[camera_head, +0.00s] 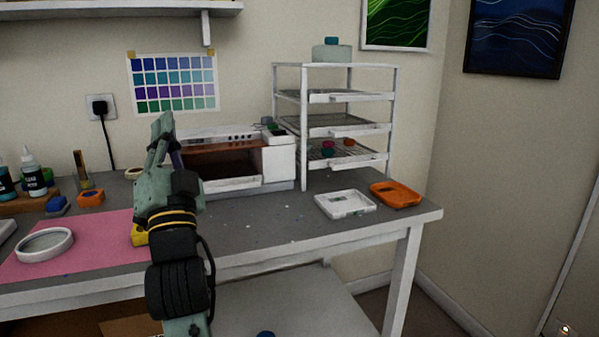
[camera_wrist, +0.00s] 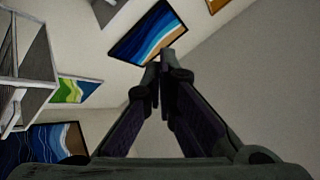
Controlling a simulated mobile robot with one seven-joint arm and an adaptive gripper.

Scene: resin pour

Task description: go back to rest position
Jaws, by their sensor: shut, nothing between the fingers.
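My gripper (camera_head: 160,138) is raised over the front of the worktable and points upward in the head view. Its green-grey fingers are closed together and nothing shows between them. In the wrist view the two dark finger pads of my gripper (camera_wrist: 157,80) meet at their tips. That view looks up at the walls and framed wave pictures. My wrist hides part of the yellow block (camera_head: 139,235) at the edge of the pink mat (camera_head: 100,262).
A small oven (camera_head: 278,163) stands behind my gripper. A white rack (camera_head: 304,130) of shelves is right of it. A white tray (camera_head: 345,204) and an orange tray (camera_head: 397,193) lie at the table's right end. A round white ring (camera_head: 45,245) lies on the mat. Bottles (camera_head: 34,172) stand far left.

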